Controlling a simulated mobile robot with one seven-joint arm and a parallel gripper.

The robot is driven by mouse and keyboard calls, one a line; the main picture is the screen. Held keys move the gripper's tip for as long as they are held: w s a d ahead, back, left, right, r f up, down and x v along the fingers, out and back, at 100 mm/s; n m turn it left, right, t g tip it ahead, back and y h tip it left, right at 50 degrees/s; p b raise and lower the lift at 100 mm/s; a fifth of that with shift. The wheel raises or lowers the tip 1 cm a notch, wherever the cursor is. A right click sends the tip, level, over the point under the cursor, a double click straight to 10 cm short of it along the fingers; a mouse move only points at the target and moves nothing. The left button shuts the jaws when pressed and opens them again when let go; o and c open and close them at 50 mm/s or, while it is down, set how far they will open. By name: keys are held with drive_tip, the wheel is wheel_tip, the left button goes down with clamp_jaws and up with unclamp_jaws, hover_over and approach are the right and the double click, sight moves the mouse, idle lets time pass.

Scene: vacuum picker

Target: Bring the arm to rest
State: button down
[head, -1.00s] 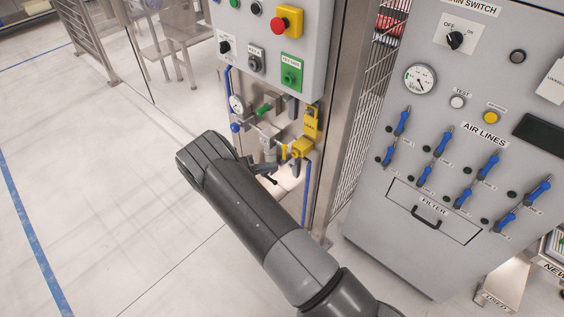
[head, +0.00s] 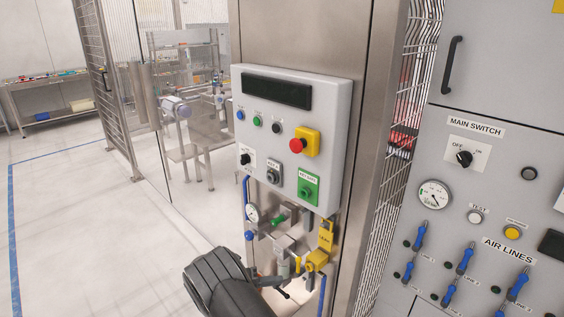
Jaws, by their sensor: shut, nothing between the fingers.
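My arm (head: 222,285) rises from the bottom edge of the head view, with its dark wrist bent toward the valves under the control box. My gripper (head: 283,288) shows only as a small dark part past the wrist, mostly hidden behind it. It is shut with nothing held. It is close in the picture to the yellow valve block (head: 317,261); I cannot tell whether they touch.
A grey control box (head: 292,128) with a red stop button (head: 297,146) hangs on a steel post. A pressure gauge (head: 251,213) is below it. A grey cabinet (head: 470,215) with blue air-line levers stands right. The floor (head: 75,215) at left is clear.

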drive_tip(key=s+d+r+m+g+y, duration=0.2)
drive_tip(key=s+d+r+m+y, duration=0.1)
drive_tip(key=d+r+m, duration=0.4)
drive_tip(key=s+d+r+m+g+y, duration=0.1)
drive_tip(key=s+d+r+m+y, duration=0.3)
drive_tip(key=r, duration=0.5)
drive_tip(key=s+d+r+m+g+y, duration=0.2)
drive_tip(key=s+d+r+m, duration=0.15)
drive_tip(key=r+m, duration=0.4)
drive_tip(key=s+d+r+m+t+y, duration=0.2)
drive_tip(key=s+r+m+t+y, duration=0.1)
drive_tip(key=s+m, duration=0.6)
drive_tip(key=s+d+r+m+t+y, duration=0.2)
drive_tip(key=s+r+m+t+y, duration=0.1)
drive_tip(key=s+r+m, duration=0.4)
drive_tip(key=s+m+y, duration=0.1)
drive_tip(key=s+m, duration=0.2)
drive_tip(key=s, duration=0.3)
drive_tip(key=shift+s+r+t+y, duration=0.15)
drive_tip(key=shift+s+t+y, duration=0.25)
